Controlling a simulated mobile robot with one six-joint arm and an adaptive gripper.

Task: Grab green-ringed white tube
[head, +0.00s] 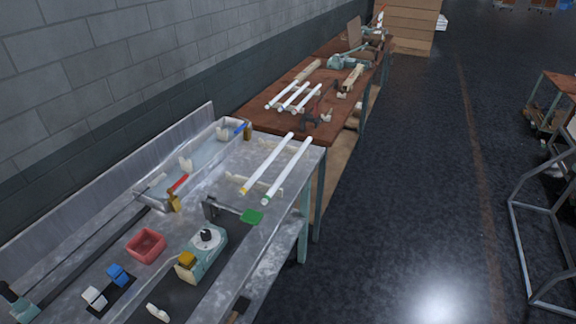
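The green-ringed white tube (288,172) lies at the right edge of the grey metal table (222,168) in the head view. Its green ring shows at the near end. It lies roughly parallel to a yellow-ringed white tube (268,162) on its left, with a gap between them. Both seem to rest across a pale support (262,188) near their near ends; the contact is too small to tell. My gripper is not in view.
A metal tray (190,165), a red bowl (146,245) and a teal device with a black knob (202,252) are on the metal table. Several more white tubes (294,97) lie on the brown table behind. Dark floor (410,190) on the right is open.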

